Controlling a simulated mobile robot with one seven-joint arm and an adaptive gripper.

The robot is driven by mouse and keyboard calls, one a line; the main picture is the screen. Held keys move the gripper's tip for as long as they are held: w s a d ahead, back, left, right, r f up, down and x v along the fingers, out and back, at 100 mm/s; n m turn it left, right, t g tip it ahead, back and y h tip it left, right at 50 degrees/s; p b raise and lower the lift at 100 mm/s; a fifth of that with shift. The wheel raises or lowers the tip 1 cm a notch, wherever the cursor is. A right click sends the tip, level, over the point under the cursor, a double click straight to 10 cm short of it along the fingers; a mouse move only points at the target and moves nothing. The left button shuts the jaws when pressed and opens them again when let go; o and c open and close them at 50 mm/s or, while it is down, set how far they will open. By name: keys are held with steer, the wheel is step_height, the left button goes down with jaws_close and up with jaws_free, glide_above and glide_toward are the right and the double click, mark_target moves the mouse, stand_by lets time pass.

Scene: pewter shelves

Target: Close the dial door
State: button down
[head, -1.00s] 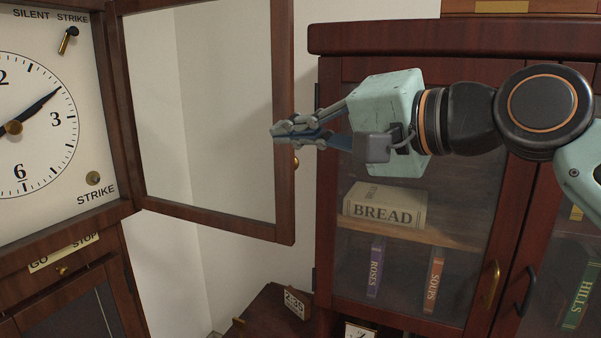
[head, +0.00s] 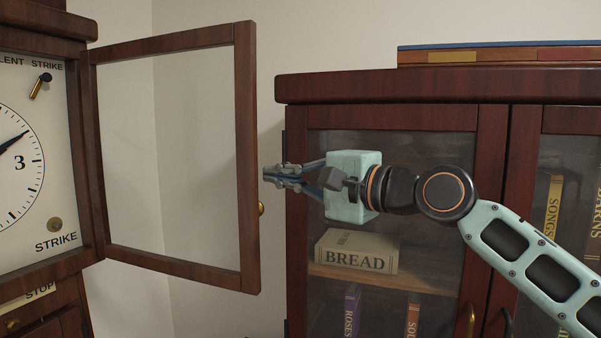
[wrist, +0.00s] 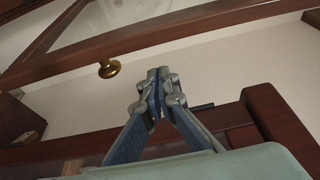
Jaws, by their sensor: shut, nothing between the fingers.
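The dial door (head: 249,160) is a wood-framed glass door on the tall clock's right side, and it stands swung open in the head view. Its small brass knob (head: 261,208) sits on the free edge and also shows in the wrist view (wrist: 109,69). The white clock dial (head: 35,160) is uncovered at the left. My gripper (head: 268,174) is shut and empty, just right of the door's free edge and slightly above the knob in the picture. In the wrist view the closed fingertips (wrist: 158,76) are right of the knob, with a gap between them.
A dark wood cabinet (head: 390,88) with glass doors stands behind my arm, holding a BREAD box (head: 355,254) and several books. A flat stack (head: 500,54) lies on its top. Pale wall (head: 200,60) shows behind the door.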

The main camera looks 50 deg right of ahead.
steer(key=a, duration=0.1)
steer(key=s+a, duration=0.1)
steer(key=shift+s+a+r, duration=0.1)
steer(key=shift+s+a, duration=0.2)
